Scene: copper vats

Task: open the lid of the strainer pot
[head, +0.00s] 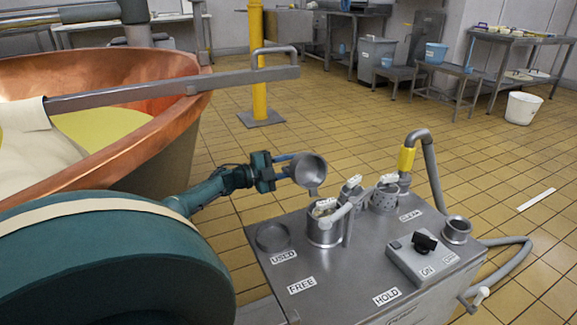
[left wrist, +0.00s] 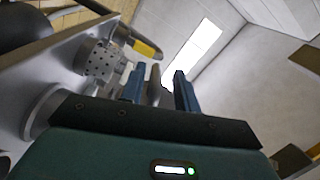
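The metal strainer pot (head: 323,232) stands on the grey steel cabinet top, its mouth uncovered and something pale inside. Its round lid (head: 312,172) stands steeply tilted above the pot's rim, with its broad face showing. My left gripper (head: 288,165) is beside the lid's left edge, fingers pointing right. In the left wrist view its two blue fingers (left wrist: 160,92) are spread, with a narrow grey-brown piece between them, apart from the right finger. I cannot tell whether the left finger touches it. My right gripper is in neither view.
A perforated strainer (head: 384,200), a control box (head: 423,257) with a black knob, and a yellow-gripped pipe (head: 407,160) are on the cabinet top (head: 345,275). A copper vat (head: 170,110) is at the left.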

